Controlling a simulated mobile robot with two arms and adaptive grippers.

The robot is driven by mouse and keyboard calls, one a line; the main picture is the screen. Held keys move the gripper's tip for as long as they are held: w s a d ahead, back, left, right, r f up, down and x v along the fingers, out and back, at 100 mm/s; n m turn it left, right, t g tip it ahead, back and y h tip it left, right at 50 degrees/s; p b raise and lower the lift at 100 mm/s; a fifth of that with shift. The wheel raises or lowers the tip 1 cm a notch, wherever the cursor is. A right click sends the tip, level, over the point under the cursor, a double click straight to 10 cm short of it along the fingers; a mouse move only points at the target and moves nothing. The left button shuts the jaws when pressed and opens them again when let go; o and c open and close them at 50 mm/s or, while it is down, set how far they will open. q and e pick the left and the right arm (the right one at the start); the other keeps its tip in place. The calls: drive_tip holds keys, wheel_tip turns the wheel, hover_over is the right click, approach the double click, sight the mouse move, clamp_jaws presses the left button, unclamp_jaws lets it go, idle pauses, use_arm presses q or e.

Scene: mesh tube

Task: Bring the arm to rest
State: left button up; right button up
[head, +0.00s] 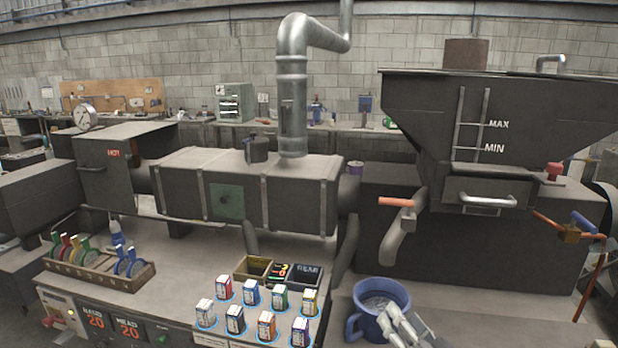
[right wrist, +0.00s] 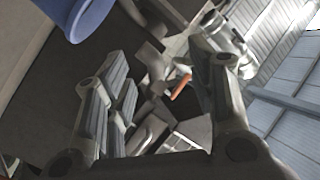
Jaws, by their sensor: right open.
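My right gripper (head: 405,325) is at the bottom of the head view, just in front of a blue mug (head: 381,297) and overlapping its lower right edge in the picture. Whether they touch, I cannot tell. In the right wrist view the gripper's two fingers (right wrist: 158,95) stand wide apart with nothing held between them. The blue mug also shows in part at the top left of the right wrist view (right wrist: 88,15). The rest of my right arm is mostly out of the head view. My left gripper is in neither view.
Several small labelled boxes (head: 250,292) stand on the bench left of the mug. Small trays (head: 253,268) sit behind them. A rack with coloured loops (head: 98,268) is at the left. A dark hopper machine (head: 500,125) and an orange-handled valve (head: 397,202) rise behind the mug.

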drive_tip(key=s+a+f+n+g, duration=0.1)
drive_tip(key=s+f+n+g, duration=0.45)
drive_tip(key=s+f, duration=0.75)
drive_tip(key=s+d+f+n+g+h, duration=0.1)
drive_tip(key=s+d+f+g+h, duration=0.2)
drive_tip(key=s, duration=0.6)
drive_tip(key=s+f+n+g, duration=0.1)
drive_tip(key=s+f+g, duration=0.35)
drive_tip(key=s, duration=0.55)
wheel_tip(320, 180, down, 27)
drive_tip(key=s+g+b, duration=0.1)
drive_tip(key=s+d+f+g+b, duration=0.1)
drive_tip(key=s+d+f, duration=0.2)
drive_tip(key=s+f, duration=1.3)
drive_tip(key=shift+s+f+g+h, duration=0.3)
